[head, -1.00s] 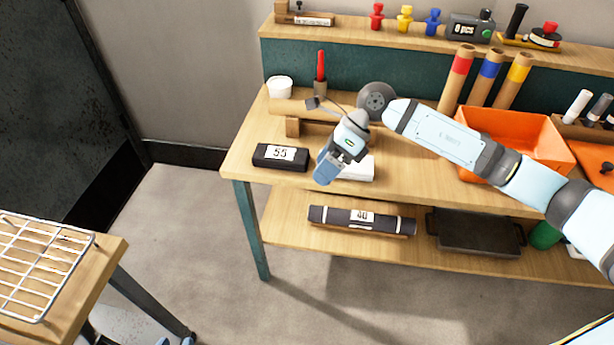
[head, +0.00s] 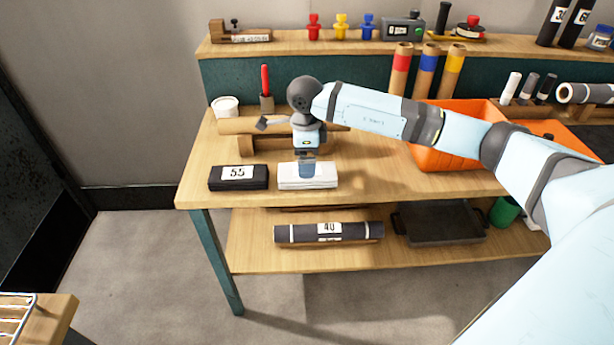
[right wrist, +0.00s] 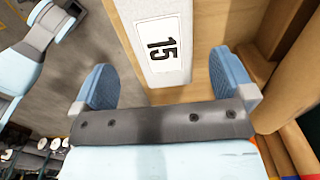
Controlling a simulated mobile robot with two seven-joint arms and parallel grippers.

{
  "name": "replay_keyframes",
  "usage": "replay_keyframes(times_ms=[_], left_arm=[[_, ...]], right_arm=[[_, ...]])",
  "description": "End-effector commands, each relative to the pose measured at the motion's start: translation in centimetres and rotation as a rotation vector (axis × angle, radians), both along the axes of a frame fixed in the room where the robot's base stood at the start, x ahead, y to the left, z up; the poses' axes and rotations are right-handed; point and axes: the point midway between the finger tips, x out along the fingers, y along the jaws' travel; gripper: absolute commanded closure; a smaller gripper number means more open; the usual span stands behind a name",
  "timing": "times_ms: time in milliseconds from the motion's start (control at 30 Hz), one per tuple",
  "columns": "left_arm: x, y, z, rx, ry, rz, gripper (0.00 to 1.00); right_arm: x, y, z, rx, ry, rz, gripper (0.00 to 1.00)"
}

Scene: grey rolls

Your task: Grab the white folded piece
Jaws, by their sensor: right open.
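The white folded piece (head: 322,180) lies on the workbench top, right of a black folded piece marked 55 (head: 238,178). In the right wrist view the white piece (right wrist: 172,80), marked 15, lies between my fingers and runs toward the top. My right gripper (head: 306,168) points down at the piece and partly covers it in the head view. Its blue fingers stand apart, one on each side, in the right wrist view (right wrist: 166,82). I cannot tell their exact height. My left arm's end (right wrist: 65,15) seems to show at the top left there, too small to judge.
A wooden stand with a roll (head: 250,135) is close behind the piece. An orange bin (head: 440,150) stands to the right. A dark roll marked 40 (head: 290,234) lies on the lower shelf. Bench top before the bin is clear.

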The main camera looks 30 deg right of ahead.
Motion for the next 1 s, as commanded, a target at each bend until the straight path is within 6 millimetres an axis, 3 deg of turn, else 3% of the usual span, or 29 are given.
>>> replay_keyframes(times_ms=[167, 433, 667, 767, 900, 1000], left_arm=[[0.0, 0.0, 0.0, -0.001, -0.003, -0.001, 0.57], [0.1, 0.0, 0.0, -0.006, -0.009, -0.001, 0.57], [0.1, 0.0, 0.2, -0.007, -0.011, -0.002, 0.57], [0.1, 0.0, 0.2, -0.007, -0.01, -0.002, 0.57], [0.0, 0.0, 0.0, -0.005, -0.007, -0.003, 0.57], [0.0, 0.0, -0.1, -0.005, -0.006, -0.003, 0.57]], right_arm=[[-0.1, -0.2, -1.3, 0.0, 0.001, 0.0, 0.0], [-0.1, -0.5, -5.0, 0.001, 0.0, -0.001, 0.0], [0.0, -0.5, -5.3, 0.0, -0.001, 0.0, 0.0], [-0.1, -0.5, -5.3, 0.001, -0.001, 0.0, 0.18], [0.0, -0.5, -5.3, 0.002, -0.001, 0.0, 0.51], [0.0, -0.5, -5.2, 0.001, -0.002, 0.0, 0.53]])
